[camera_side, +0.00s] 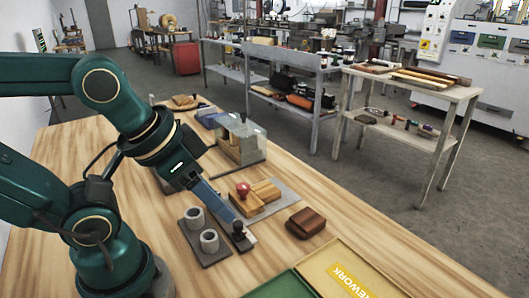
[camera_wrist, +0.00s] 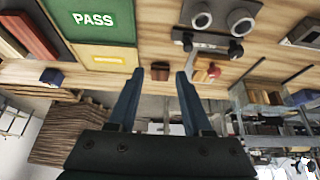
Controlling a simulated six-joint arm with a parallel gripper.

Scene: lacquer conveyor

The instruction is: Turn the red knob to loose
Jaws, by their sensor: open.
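The red knob (camera_side: 243,189) is a round ball on top of a light wooden block fixture (camera_side: 264,193) on a grey plate. It also shows in the wrist view (camera_wrist: 214,70), right of my fingers. My gripper (camera_side: 228,212) is open and empty, pointing down and to the right above the table, near the knob's front side. In the wrist view its two fingers (camera_wrist: 159,74) are well apart with nothing gripped between them. I see no contact with the knob. Any loose or tight marking on the knob is too small to read.
A black-knobbed piece (camera_side: 239,231) stands close by my fingertips. Two grey cups (camera_side: 209,241) stand on a dark plate to the left. A dark brown block (camera_side: 305,223) lies right of the fixture. A yellow REWORK tray (camera_side: 310,270) is in front; a clear-sided box (camera_side: 252,139) is behind.

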